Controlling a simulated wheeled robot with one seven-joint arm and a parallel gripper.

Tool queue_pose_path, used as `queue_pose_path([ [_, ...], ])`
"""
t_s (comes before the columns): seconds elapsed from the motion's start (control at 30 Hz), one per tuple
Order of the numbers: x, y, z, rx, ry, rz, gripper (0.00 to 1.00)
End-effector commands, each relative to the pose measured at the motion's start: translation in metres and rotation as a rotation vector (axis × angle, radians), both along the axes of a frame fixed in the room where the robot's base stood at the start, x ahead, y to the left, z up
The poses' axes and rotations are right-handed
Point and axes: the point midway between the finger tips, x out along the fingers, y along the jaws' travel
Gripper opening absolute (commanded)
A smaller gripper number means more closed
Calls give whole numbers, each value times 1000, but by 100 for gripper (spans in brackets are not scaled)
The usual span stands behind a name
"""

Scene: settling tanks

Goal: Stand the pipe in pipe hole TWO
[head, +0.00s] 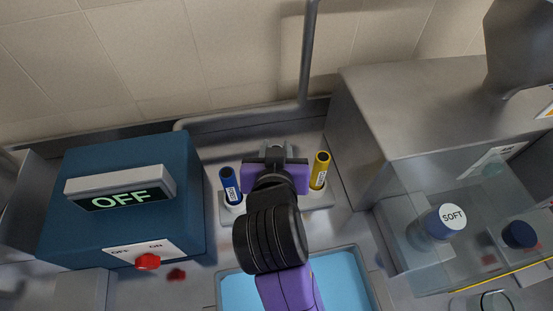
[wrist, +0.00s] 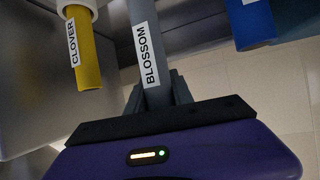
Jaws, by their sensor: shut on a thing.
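My gripper (head: 277,155) is shut on a grey pipe, between a blue pipe and a yellow pipe. The grey pipe (wrist: 148,45) bears the label BLOSSOM in the wrist view and passes between my dark fingers (wrist: 157,95). In the head view my gripper and arm hide most of it. Its far end is out of the wrist view, so I cannot tell whether it is seated in the pale rack (head: 317,201). I cannot make out a hole marked TWO.
The blue pipe (head: 230,184) and yellow pipe (head: 320,170), labelled CLOVER in the wrist view (wrist: 86,60), stand close either side. A blue box (head: 75,210) with an OFF sign is left. A metal housing (head: 420,110) and clear tank (head: 405,255) are right. A light-blue tray (head: 240,290) lies in front.

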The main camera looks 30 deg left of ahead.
Motion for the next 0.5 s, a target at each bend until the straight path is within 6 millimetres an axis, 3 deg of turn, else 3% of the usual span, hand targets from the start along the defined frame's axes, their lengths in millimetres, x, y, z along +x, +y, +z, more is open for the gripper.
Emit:
queue_pose_path([
  [0.33,0,-1,-40,-3,1,-1,0],
  [0.5,0,0,-46,1,-2,0,0],
])
